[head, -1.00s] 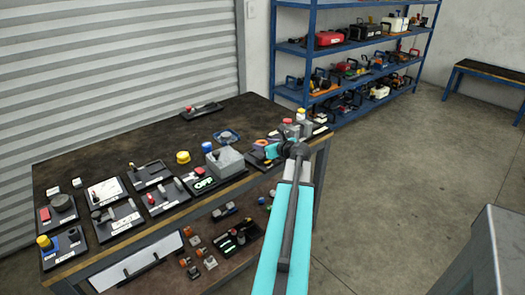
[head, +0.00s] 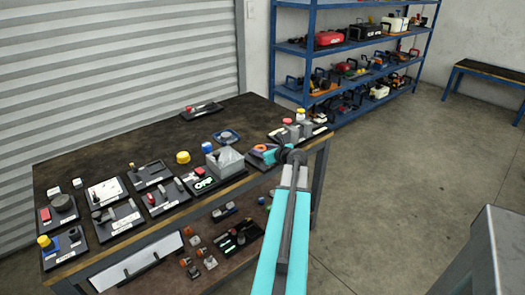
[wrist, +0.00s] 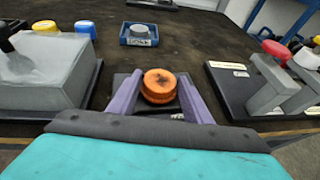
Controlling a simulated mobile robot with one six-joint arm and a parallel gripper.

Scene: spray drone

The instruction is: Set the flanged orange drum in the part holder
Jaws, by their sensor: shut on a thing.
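The orange drum (wrist: 160,86) is between the two purple fingers of my gripper (wrist: 155,93) in the wrist view. The fingers are shut on its sides. It looks upright, with a wider rim around it. A dark square plate (wrist: 128,82) shows under and around the drum; I cannot tell whether the drum touches it. In the head view the drum (head: 262,148) is a small orange spot near the table's right front edge, partly hidden by my gripper. A blue square tray with a label (wrist: 138,35) lies farther back on the table and looks empty; it also shows in the head view (head: 226,137).
A grey box-shaped fixture (wrist: 45,75) stands close on the left. A black base with grey blocks (wrist: 270,85) stands close on the right. Yellow (head: 183,157) and blue (head: 207,146) caps lie behind the grey fixture. The table's back middle is mostly clear.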

